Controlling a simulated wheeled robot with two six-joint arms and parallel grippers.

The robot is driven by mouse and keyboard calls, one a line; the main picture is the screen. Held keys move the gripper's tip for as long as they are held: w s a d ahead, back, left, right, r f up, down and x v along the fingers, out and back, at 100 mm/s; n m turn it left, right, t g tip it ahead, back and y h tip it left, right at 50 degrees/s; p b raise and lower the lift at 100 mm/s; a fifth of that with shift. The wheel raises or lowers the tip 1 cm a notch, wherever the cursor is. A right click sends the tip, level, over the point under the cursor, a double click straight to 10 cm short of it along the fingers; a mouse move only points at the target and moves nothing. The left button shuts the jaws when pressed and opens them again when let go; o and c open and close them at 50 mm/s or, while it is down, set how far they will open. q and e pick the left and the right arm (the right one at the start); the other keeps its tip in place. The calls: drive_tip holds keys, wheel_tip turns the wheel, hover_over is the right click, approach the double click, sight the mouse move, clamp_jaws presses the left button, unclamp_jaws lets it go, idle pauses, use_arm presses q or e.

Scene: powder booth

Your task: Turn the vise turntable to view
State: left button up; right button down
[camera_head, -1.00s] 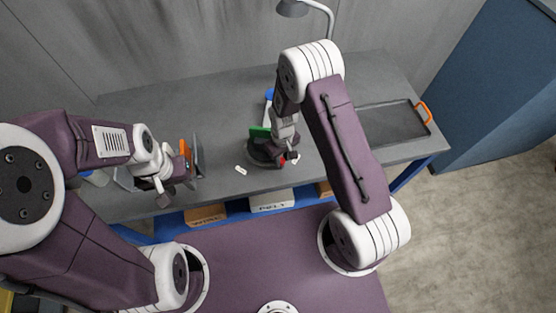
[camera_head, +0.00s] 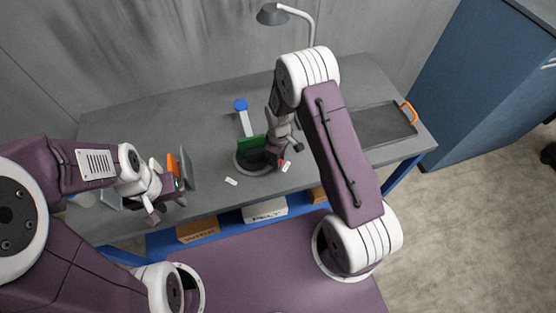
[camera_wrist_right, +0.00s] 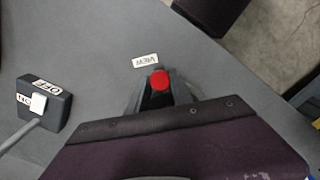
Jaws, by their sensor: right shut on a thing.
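The vise turntable (camera_head: 243,168) is a dark round base near the middle of the table. A green plate (camera_head: 250,147) stands on it, and a white bar with a blue end (camera_head: 241,105) reaches out behind. Its red knob (camera_wrist_right: 160,80) lies close to the white VIEW label (camera_wrist_right: 145,61) in the right wrist view. My right gripper (camera_head: 279,160) is down at the turntable's front right edge, shut on the red knob. My left gripper (camera_head: 166,205) is over the table's left front; its finger gap is unclear.
An orange part and grey plate (camera_head: 187,168) stand beside my left gripper. A dark tray (camera_head: 385,128) is at right, a lamp (camera_head: 272,14) behind. The wrist view shows a switch box marked OFF (camera_wrist_right: 44,107).

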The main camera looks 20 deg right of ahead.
drive_tip(key=shift+w+r, duration=0.2)
drive_tip(key=shift+w, duration=0.1)
drive_tip(key=c, duration=1.3)
unclamp_jaws()
drive_tip(key=shift+o, duration=0.8)
drive_tip(key=shift+s+f, duration=0.1)
drive_tip(key=shift+f, duration=0.05)
wheel_tip(320, 180, up, 9)
drive_tip(key=b, duration=0.1)
drive_tip(key=shift+b, duration=0.35)
drive_tip(key=shift+d, duration=0.1)
